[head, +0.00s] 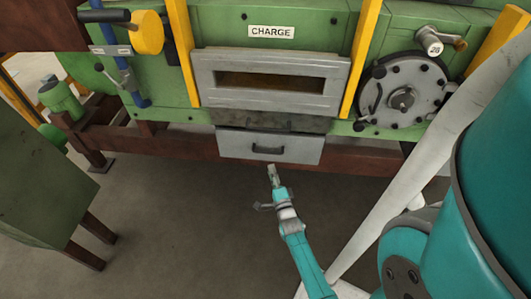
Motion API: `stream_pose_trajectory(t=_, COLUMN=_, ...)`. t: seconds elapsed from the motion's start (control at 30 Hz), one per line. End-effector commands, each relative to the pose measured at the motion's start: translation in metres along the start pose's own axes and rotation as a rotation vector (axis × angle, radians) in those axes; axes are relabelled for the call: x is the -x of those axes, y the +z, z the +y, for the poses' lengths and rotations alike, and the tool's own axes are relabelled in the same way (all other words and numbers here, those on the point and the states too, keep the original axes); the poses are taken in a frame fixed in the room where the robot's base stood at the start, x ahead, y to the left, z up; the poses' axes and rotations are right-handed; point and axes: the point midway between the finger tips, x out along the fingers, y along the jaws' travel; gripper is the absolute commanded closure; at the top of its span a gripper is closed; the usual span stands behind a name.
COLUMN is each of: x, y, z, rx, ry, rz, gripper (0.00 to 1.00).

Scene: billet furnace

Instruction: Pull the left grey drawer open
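A grey drawer (236,146) sits below the charge opening, and it is the only grey drawer I can make out. Its front carries a dark bar handle (268,150). I cannot tell whether the drawer stands slightly out from the furnace. My gripper (271,170) is just below the handle in the picture, pointing toward the drawer front, with a small visible gap between its tip and the handle. The fingers are too small to show whether they are open or shut. Nothing is seen held in them.
The green furnace (225,25) has a grey framed slot (210,78) under a CHARGE sign (271,31). Yellow posts flank it. A round grey hatch (403,92) is at right. A green cabinet (40,190) stands at left. The floor (190,230) before the drawer is clear.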

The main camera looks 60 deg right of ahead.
Motion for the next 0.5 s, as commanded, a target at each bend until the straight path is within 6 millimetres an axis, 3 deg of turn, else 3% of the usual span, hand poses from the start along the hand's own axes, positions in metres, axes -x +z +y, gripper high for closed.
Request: stream_pose_trajectory(t=0.5, x=-0.082, y=0.001, z=0.000, rx=0.003, ry=0.001, rz=-0.001, gripper=0.61)
